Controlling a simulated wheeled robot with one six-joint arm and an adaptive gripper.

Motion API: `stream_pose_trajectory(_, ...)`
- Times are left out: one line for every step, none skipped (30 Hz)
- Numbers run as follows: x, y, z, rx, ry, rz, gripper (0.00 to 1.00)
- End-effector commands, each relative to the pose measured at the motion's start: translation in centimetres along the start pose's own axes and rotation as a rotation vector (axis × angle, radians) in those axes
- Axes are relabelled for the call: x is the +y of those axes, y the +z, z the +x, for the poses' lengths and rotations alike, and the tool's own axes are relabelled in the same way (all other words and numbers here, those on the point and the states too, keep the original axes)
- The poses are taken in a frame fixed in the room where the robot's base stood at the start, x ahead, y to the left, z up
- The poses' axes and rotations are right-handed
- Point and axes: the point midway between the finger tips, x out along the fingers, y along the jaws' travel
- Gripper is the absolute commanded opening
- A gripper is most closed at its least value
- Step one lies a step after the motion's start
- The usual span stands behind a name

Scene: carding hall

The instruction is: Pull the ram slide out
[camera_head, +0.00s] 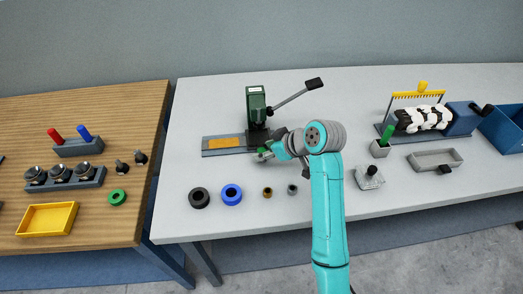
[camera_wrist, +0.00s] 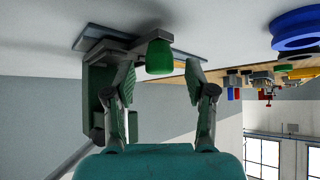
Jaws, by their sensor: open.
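A dark green press (camera_head: 257,103) with a long black-ended lever (camera_head: 298,96) stands on a flat grey base (camera_head: 212,151) at the back of the grey table. An orange-brown plate (camera_head: 226,142) lies on that base, left of the press. A green knob (camera_wrist: 159,57) shows at the press's low front in the wrist view, which looks upside down. I cannot tell for sure which part is the ram slide. My gripper (camera_wrist: 158,80) is open, its fingers on either side of the knob, without clear contact. In the head view my gripper (camera_head: 267,152) partly hides the press's lower right.
A black ring (camera_head: 199,197), a blue ring (camera_head: 231,194) and two small bushings lie in front of the press. A grey block with a knob (camera_head: 369,177), a grey tray (camera_head: 435,159) and a roller fixture (camera_head: 424,118) stand right. A wooden table is at left.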

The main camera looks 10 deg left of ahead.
Motion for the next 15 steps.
stream_pose_trajectory(0.0, 0.0, 0.6, -0.001, -0.002, 0.0, 0.55)
stream_pose_trajectory(0.0, 0.0, 1.0, -0.001, -0.001, 0.0, 0.55)
stream_pose_trajectory(0.0, 0.0, 1.3, 0.0, -0.001, 0.001, 0.55)
stream_pose_trajectory(0.0, 0.0, 1.5, 0.0, -0.001, 0.0, 0.55)
stream_pose_trajectory(0.0, 0.0, 1.7, 0.0, -0.001, 0.0, 0.55)
stream_pose_trajectory(0.0, 0.0, 1.9, 0.0, -0.001, 0.0, 0.55)
stream_pose_trajectory(0.0, 0.0, 2.0, 0.0, -0.001, 0.0, 0.55)
stream_pose_trajectory(0.0, 0.0, 2.1, 0.0, -0.001, 0.0, 0.55)
stream_pose_trajectory(0.0, 0.0, 2.2, 0.001, 0.0, 0.0, 0.55)
stream_pose_trajectory(0.0, 0.0, 2.2, 0.001, 0.0, 0.0, 0.55)
stream_pose_trajectory(0.0, 0.0, 2.2, 0.001, 0.0, 0.0, 0.55)
stream_pose_trajectory(0.0, 0.0, 2.2, 0.001, 0.0, 0.0, 0.55)
stream_pose_trajectory(0.0, 0.0, 2.2, 0.001, 0.0, 0.0, 0.55)
stream_pose_trajectory(0.0, 0.0, 2.2, 0.001, 0.0, 0.0, 0.55)
stream_pose_trajectory(0.0, 0.0, 2.2, 0.001, 0.0, 0.0, 0.55)
